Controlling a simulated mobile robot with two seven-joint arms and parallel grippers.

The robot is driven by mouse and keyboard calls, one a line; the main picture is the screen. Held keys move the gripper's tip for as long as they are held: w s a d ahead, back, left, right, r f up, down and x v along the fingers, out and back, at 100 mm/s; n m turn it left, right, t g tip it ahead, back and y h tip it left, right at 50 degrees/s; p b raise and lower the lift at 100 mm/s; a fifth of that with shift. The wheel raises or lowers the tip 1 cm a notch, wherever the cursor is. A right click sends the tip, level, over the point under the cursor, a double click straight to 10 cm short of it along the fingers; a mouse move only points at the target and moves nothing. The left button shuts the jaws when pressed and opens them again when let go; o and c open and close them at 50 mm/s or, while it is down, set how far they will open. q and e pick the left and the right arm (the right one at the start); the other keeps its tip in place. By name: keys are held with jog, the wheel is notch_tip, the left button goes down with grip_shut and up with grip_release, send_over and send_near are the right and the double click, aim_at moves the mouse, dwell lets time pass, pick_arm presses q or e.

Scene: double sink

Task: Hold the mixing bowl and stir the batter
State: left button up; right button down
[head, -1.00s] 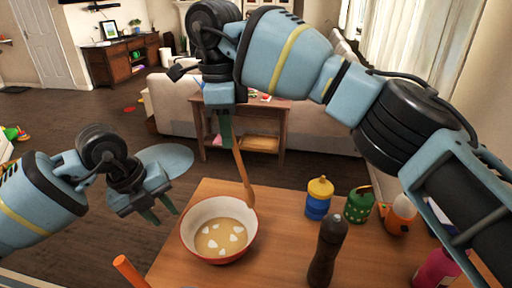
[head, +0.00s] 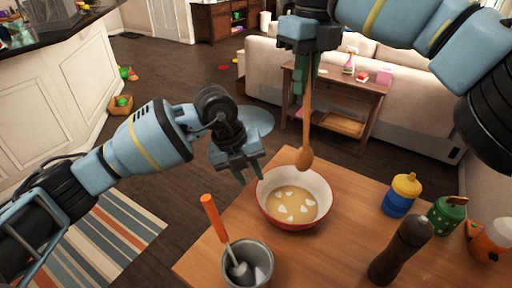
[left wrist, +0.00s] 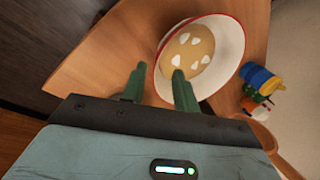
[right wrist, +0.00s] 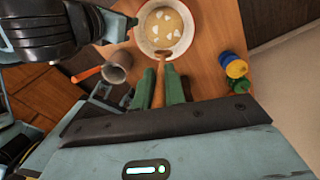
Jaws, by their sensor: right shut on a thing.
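The mixing bowl (head: 270,214), white inside with a red outside, stands on the wooden table with tan batter and white lumps (head: 292,205) in it. My left gripper (head: 250,171) is open and empty at the bowl's far left rim. In the left wrist view its fingers (left wrist: 160,82) point at the bowl's rim (left wrist: 157,88); I cannot tell whether they touch it. My right gripper (head: 306,78) is shut on the handle of a wooden spoon (head: 305,157), which also shows in the right wrist view (right wrist: 160,74). The spoon hangs head-down near the bowl's far rim, seemingly above the batter.
A metal container (head: 248,262) with an orange-handled utensil (head: 213,217) stands at the table's front left. A dark pepper mill (head: 400,250), a yellow-blue bottle (head: 402,195), a green shaker (head: 446,215) and an orange bottle (head: 491,240) stand to the right of the bowl.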

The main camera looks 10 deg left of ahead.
aim_at(260, 196)
pick_arm(q)
jog(key=x, duration=0.9)
grip_shut()
dwell(0.4)
pick_arm(e)
jog(key=shift+d, duration=0.1)
dwell(0.4)
jog(key=shift+s+d+f+t+y, duration=0.35)
jog(key=shift+d+f+y, duration=0.15)
jog(key=shift+f, duration=0.1)
jog(key=shift+s+d+f+t+y, duration=0.3)
jog(key=shift+d+f+t+y, duration=0.15)
jog(key=shift+f, duration=0.2)
jog(key=shift+s+d+f+t+y, duration=0.3)
jog(key=shift+d+f+y, duration=0.15)
jog(key=shift+f+y, duration=0.15)
